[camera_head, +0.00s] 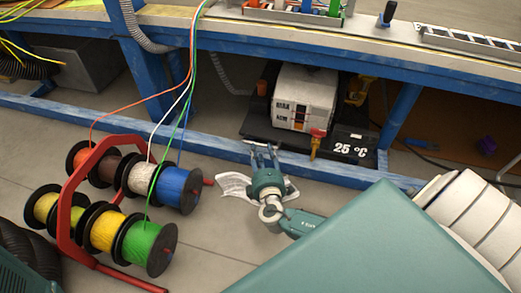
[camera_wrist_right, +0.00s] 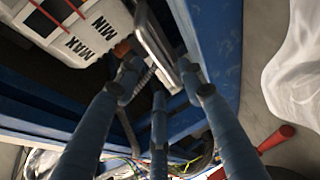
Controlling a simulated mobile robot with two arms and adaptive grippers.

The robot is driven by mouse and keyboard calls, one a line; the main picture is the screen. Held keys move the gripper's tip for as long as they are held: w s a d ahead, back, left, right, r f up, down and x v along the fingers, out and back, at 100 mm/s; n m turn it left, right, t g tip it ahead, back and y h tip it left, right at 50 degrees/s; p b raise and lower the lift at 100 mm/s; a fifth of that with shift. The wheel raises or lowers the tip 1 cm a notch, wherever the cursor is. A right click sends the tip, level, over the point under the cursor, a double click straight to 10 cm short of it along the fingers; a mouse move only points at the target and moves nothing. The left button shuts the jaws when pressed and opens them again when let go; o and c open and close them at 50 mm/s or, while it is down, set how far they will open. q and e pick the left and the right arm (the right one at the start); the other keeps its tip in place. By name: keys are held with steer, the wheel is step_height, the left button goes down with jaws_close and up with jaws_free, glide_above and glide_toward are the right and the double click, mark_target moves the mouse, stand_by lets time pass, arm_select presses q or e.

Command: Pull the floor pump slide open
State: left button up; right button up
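The floor pump slide is a low black tray (camera_head: 345,148) on the floor under the blue bench, marked "25 °C". It bears a white pump box (camera_head: 303,97), whose MIN/MAX side also shows in the right wrist view (camera_wrist_right: 75,25). My right gripper (camera_head: 263,148) is at the slide's front left, near the blue floor rail. In the wrist view its fingers (camera_wrist_right: 160,82) are spread apart around the end of a pale metal handle (camera_wrist_right: 158,38). I cannot tell whether they touch it. My left gripper is not in view.
A blue floor rail (camera_head: 215,148) runs in front of the slide. A red rack (camera_head: 70,205) with several cable spools stands at left, its wires rising to the bench. A crumpled white sheet (camera_head: 233,186) lies beside my right gripper. Open floor lies between rack and gripper.

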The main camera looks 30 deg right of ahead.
mark_target(260, 145)
steer(key=shift+b+x, duration=0.55)
steer(key=shift+x, duration=1.4)
jaws_close()
